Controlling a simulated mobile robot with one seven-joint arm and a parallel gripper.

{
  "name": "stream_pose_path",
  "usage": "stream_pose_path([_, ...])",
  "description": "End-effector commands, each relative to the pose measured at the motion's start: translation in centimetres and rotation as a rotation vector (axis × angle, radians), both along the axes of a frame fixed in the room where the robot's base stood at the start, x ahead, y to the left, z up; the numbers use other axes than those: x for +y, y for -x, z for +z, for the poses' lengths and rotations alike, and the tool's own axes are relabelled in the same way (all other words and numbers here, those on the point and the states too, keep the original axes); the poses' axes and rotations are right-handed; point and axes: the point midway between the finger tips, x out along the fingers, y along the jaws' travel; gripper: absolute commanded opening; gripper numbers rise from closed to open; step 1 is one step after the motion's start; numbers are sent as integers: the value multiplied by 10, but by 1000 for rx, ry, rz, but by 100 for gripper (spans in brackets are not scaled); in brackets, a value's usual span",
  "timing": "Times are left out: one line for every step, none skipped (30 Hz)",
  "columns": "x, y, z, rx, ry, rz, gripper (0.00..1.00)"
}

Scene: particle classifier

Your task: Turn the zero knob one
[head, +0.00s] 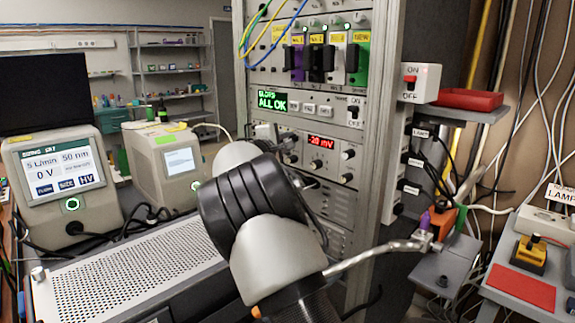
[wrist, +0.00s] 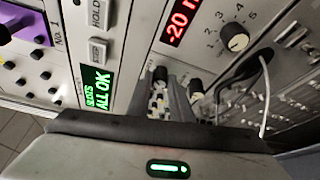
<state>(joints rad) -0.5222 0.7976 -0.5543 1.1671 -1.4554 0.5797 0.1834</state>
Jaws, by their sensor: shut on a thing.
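The instrument panel (head: 330,141) carries a red readout (head: 321,141) of about -20 mV, which also shows in the wrist view (wrist: 183,20). My gripper (wrist: 172,92) is at the left part of this panel, beside and below the readout in the wrist view. It is shut on a small dark knob (wrist: 160,74), which I take to be the zero knob; its label is not readable. Another black knob (wrist: 195,88) sits just right of the fingers. In the head view my arm and wrist hide most of the gripper and its contact.
A numbered selector knob (wrist: 235,38) and a white cable (wrist: 266,95) are to the right in the wrist view. A green display (head: 272,102) reads ALL OK above the panel. A perforated-top box (head: 140,265) stands at lower left.

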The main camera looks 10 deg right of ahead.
Motion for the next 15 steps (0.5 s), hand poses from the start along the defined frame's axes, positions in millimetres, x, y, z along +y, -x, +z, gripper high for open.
stream_pose_path([0,0,-12,-31,-22,-1,0])
stream_pose_path([0,0,-12,-50,-37,-1,0])
stream_pose_path([0,0,-12,-77,-56,0,0])
stream_pose_path([0,0,-11,-99,-71,0,0])
stream_pose_path([0,0,-11,-121,-87,0,0])
stream_pose_path([1,0,-10,-151,-110,0,0])
stream_pose_path([1,0,-9,-174,-125,0,0])
stream_pose_path([0,0,-9,-196,-142,-1,0])
stream_pose_path([0,0,-8,-227,-163,-1,0])
stream_pose_path([0,0,-7,-250,-180,-1,0])
stream_pose_path([1,0,-7,-271,-196,0,0])
stream_pose_path([1,0,-7,-301,-218,0,0])
stream_pose_path([1,0,-7,-324,-234,0,0])
stream_pose_path([1,0,-7,-348,-251,0,0])
stream_pose_path([1,0,-7,-378,-273,0,0])
